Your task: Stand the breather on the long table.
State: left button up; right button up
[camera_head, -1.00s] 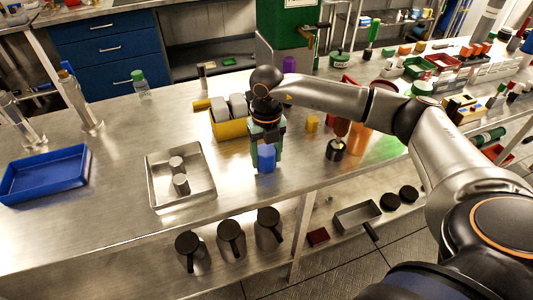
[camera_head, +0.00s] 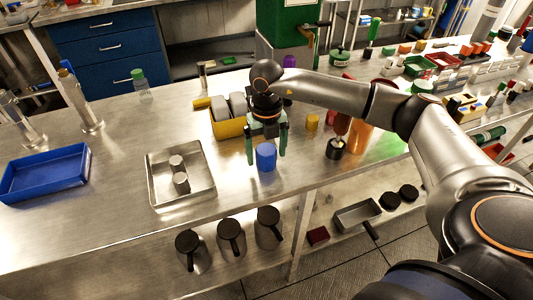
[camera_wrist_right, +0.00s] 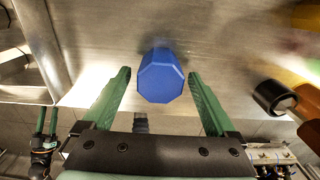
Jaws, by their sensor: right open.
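The breather (camera_head: 266,156), a blue faceted cylinder, stands upright on the long table (camera_head: 115,185) near its front edge. My right gripper (camera_head: 267,158) is open above and around it, one green finger on each side. In the right wrist view the breather (camera_wrist_right: 160,76) shows end-on between the spread fingertips (camera_wrist_right: 159,76), with a gap on both sides. My left gripper (camera_wrist_right: 45,122) is out of the head view; it shows small at the lower left of the wrist view, its two green fingers apart and empty.
A yellow bin (camera_head: 229,129) with grey blocks stands just behind the breather. A metal tray (camera_head: 153,190) and a blue tray (camera_head: 14,192) lie to the left. A black-and-metal piece (camera_head: 334,149) and an orange cylinder (camera_head: 359,139) stand to the right.

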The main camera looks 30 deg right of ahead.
aim_at(266, 150)
notch_tip(266, 150, up, 11)
dwell(0.3)
jog(key=shift+a, duration=0.1)
